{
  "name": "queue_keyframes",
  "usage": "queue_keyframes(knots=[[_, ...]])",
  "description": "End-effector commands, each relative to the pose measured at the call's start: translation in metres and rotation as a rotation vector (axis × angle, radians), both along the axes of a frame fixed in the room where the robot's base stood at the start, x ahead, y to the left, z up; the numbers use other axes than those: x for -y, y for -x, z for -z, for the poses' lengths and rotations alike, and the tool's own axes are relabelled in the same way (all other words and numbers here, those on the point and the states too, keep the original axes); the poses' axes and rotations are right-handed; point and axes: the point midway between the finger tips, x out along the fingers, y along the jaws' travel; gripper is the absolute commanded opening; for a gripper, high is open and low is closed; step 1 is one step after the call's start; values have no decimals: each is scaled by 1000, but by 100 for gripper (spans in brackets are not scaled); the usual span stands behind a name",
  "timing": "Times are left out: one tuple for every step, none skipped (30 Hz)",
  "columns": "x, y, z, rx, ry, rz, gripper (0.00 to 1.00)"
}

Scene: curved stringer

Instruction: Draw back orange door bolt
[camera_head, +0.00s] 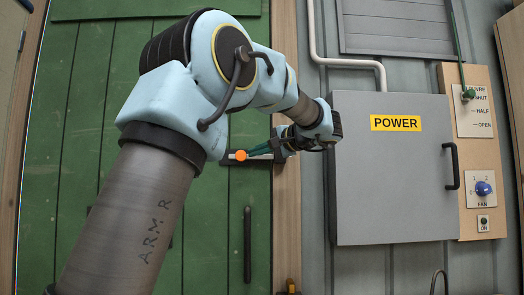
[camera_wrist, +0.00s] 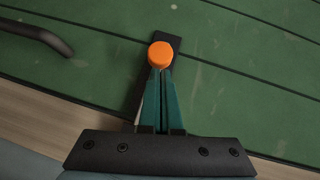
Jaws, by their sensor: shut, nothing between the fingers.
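The door bolt has a round orange knob (camera_head: 240,155) on a dark plate at the right side of the green door (camera_head: 130,60). In the wrist view the orange knob (camera_wrist: 160,55) sits over the dark bolt plate (camera_wrist: 168,40), which runs up and down the picture. My gripper (camera_wrist: 161,74) has green fingers, shut with nothing between them. Their tips are at the near edge of the knob; whether they touch it I cannot tell. In the head view my gripper (camera_head: 252,151) is just right of the knob. The fingers hide part of the bolt.
A dark vertical handle (camera_head: 247,245) is on the door below the bolt. A wooden post (camera_head: 287,215) borders the door. Right of it stands a grey cabinet (camera_head: 390,180) marked POWER, close to my wrist. A wooden panel (camera_head: 478,140) with a blue knob is farther right.

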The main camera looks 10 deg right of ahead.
Motion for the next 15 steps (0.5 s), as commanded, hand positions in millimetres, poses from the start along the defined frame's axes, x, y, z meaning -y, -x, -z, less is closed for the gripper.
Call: queue_keyframes(knots=[[0, 0, 0, 0, 0, 0, 0], [0, 0, 0, 0, 0, 0, 0], [0, 0, 0, 0, 0, 0, 0], [0, 0, 0, 0, 0, 0, 0], [0, 0, 0, 0, 0, 0, 0], [0, 0, 0, 0, 0, 0, 0], [-1, 0, 0, 0, 0, -1, 0], [-1, 0, 0, 1, 0, -1, 0], [-4, -1, 1, 1, 0, -1, 0], [-6, -1, 2, 1, 1, -2, 0], [-9, -1, 2, 1, 1, -2, 0], [-14, -2, 3, 2, 2, -4, 0], [-18, -3, 4, 3, 3, -3, 0], [-23, -4, 4, 2, 2, -3, 0], [-30, -5, 5, 2, 1, -5, 0]])
